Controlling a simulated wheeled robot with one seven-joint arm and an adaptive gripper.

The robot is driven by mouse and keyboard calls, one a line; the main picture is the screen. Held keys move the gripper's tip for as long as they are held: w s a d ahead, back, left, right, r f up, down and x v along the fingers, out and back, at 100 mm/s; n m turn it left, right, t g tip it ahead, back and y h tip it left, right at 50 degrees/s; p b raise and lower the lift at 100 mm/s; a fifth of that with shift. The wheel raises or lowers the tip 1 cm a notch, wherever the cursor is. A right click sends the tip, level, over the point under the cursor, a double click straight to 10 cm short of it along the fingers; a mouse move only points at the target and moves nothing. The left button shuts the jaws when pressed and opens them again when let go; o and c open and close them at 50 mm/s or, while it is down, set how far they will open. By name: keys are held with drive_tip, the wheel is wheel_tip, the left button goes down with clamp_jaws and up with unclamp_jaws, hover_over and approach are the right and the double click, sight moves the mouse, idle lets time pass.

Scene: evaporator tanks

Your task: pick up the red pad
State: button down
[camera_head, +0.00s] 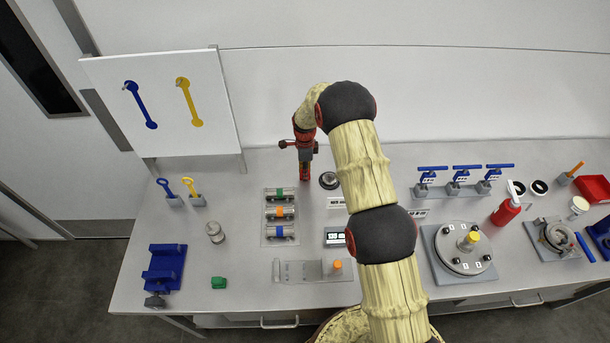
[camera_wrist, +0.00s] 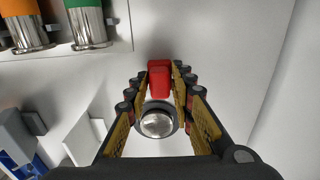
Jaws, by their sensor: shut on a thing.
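The red pad (camera_wrist: 160,84) is a small red block between my fingertips in the wrist view. My gripper (camera_wrist: 160,82) is shut on it, with one yellow-lined finger against each side. In the head view my gripper (camera_head: 304,176) points down near the back of the bench, just right of the cylinders with coloured bands. The pad is hard to tell from the red parts of my gripper there. I cannot tell whether the pad touches the bench.
A round black piece with a silver top (camera_head: 328,180) stands close to the right of my gripper. A plate holds green, orange and blue banded cylinders (camera_head: 280,213) at left. A small display (camera_head: 335,237) stands in front. The wall is close behind.

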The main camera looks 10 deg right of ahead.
drive_tip(key=s+d+r+b, duration=0.1)
drive_tip(key=s+d+r, duration=0.3)
drive_tip(key=s+r, duration=0.7)
drive_tip(key=shift+s+d+r+b, duration=0.2)
drive_tip(key=shift+s+b, duration=0.1)
drive_tip(key=shift+s, duration=0.9)
drive_tip(key=c, duration=2.1)
unclamp_jaws()
drive_tip(key=c, duration=0.5)
